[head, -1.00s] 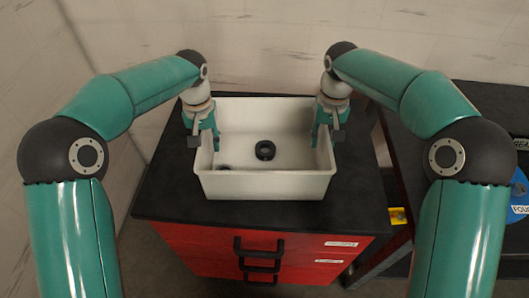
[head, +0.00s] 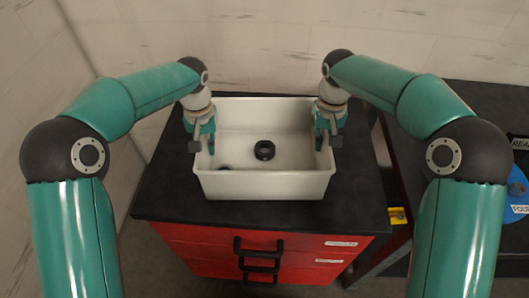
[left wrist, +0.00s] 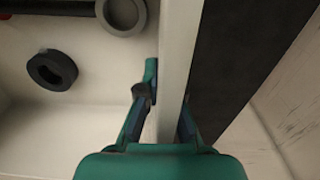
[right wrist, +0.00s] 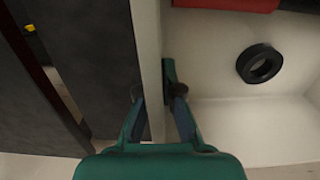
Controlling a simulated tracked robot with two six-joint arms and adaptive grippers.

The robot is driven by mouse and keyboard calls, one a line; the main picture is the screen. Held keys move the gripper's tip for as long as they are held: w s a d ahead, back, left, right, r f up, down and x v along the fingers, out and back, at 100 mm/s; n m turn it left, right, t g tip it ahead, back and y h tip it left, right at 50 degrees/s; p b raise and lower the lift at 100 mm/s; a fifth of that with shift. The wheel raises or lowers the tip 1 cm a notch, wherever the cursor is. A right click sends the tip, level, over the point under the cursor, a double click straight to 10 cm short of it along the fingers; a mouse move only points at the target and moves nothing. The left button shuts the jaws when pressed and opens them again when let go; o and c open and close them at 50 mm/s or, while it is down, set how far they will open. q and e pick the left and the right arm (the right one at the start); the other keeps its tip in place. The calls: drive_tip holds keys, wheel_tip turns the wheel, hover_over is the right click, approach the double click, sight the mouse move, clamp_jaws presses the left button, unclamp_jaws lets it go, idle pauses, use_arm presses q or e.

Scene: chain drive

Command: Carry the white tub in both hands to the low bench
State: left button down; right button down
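The white tub (head: 268,186) stands level on the black top of a red drawer cabinet (head: 210,240). My left gripper (head: 202,142) straddles the tub's left wall; in the left wrist view its fingers (left wrist: 168,95) lie close against both faces of the wall (left wrist: 180,60). My right gripper (head: 327,138) straddles the right wall; in the right wrist view its fingers (right wrist: 155,92) likewise press close on the wall (right wrist: 147,45). Both look shut on the tub. A dark bench (head: 485,100) at the right is probably the low bench.
A black ring (head: 265,150) lies in the tub, with a grey ring (left wrist: 122,14) and a red part (right wrist: 225,4). The bench carries a blue disc (head: 515,192) and labels. A yellow item (head: 398,215) sits beside the cabinet. Walls stand behind and left.

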use_arm(q)
drive_tip(key=shift+w+r, duration=0.15)
drive_tip(key=shift+r, duration=0.1)
use_arm(e)
drive_tip(key=shift+w+r, duration=0.1)
drive_tip(key=shift+r, duration=0.15)
